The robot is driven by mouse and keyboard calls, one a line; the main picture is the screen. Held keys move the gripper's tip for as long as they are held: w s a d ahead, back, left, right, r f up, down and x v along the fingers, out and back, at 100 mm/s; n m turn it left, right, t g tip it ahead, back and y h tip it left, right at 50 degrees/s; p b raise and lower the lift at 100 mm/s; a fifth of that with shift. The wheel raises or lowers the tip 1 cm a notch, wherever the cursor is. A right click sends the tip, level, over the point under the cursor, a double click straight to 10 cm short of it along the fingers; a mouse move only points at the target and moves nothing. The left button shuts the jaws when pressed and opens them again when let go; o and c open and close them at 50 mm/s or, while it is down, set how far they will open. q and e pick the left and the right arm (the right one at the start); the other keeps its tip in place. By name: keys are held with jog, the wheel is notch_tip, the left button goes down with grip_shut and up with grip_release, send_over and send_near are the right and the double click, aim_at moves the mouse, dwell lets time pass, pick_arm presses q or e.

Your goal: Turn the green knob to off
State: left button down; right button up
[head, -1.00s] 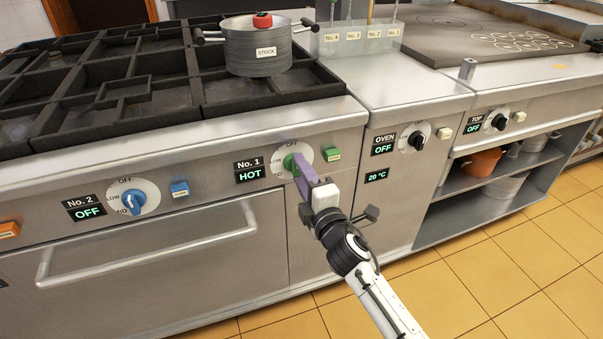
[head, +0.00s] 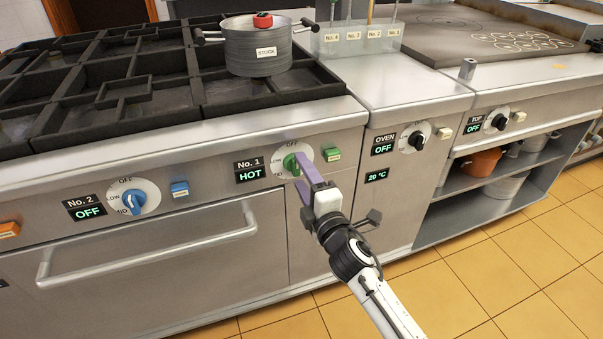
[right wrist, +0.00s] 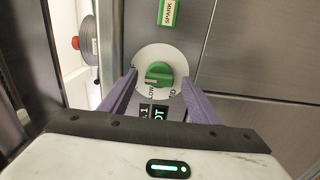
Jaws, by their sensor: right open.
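The green knob (head: 291,163) sits on a white dial on the stove front, beside a No. 1 display (head: 249,175) that reads HOT. OFF is printed at the top of the dial. In the right wrist view the green knob (right wrist: 159,75) lies ahead, between the lines of my two purple fingers, with a visible gap on each side. My right gripper (head: 305,178) is open in front of the dial and its fingers partly cover it. In the right wrist view my right gripper (right wrist: 160,92) shows both fingers apart and nothing held. My left gripper is not in view.
A blue knob (head: 134,201) marked No. 2 and an oven handle (head: 150,248) are to the left. A green spark button (head: 331,154) is close right of the dial. A stock pot (head: 257,50) stands on the burners above. Black oven and top knobs are further right.

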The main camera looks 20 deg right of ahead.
jog(key=s, duration=0.9)
jog(key=shift+s+d, duration=0.15)
